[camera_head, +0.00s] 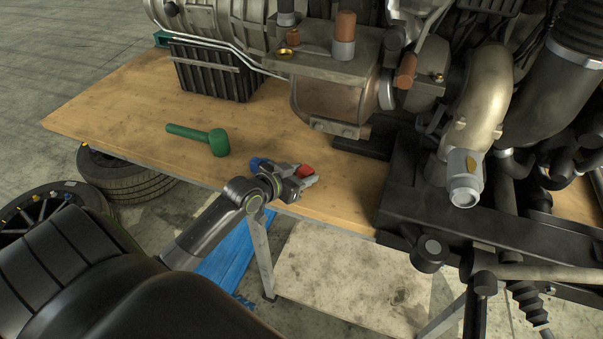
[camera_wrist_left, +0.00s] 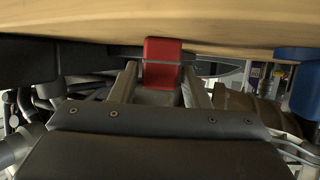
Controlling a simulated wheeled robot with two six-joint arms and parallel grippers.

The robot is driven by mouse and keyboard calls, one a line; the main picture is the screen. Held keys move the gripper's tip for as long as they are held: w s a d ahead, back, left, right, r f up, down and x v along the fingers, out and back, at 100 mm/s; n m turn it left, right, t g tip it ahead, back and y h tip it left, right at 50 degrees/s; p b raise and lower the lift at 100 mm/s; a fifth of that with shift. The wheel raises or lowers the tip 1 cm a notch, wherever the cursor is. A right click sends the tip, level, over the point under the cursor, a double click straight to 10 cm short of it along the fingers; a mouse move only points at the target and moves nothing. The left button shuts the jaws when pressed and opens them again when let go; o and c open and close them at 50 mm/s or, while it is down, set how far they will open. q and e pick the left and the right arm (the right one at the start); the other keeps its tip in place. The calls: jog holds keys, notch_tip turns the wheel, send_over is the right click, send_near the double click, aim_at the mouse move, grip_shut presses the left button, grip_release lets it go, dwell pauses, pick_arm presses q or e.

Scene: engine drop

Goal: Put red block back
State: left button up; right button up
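The red block (camera_head: 306,171) is at my left gripper (camera_head: 297,183), close to the front edge of the wooden table. In the left wrist view the red block (camera_wrist_left: 162,58) sits between the two fingers of my left gripper (camera_wrist_left: 160,75), near their tips. I cannot tell whether the fingers press on it or only stand around it, or whether the block touches the table. My right gripper is not in view.
A green mallet (camera_head: 205,137) lies on the table (camera_head: 125,108), left of my gripper. A blue object (camera_head: 258,163) is just behind the gripper. A large engine (camera_head: 335,95) fills the back and right. A black ribbed crate (camera_head: 212,72) stands at the back left.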

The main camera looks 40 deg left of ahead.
pick_arm(q)
jog(key=shift+o, duration=0.9)
jog(key=shift+r, duration=0.2)
jog(key=shift+s, duration=0.3)
jog(key=v, duration=1.1)
jog(key=shift+s, duration=0.15)
jog(key=shift+a+r, duration=0.1)
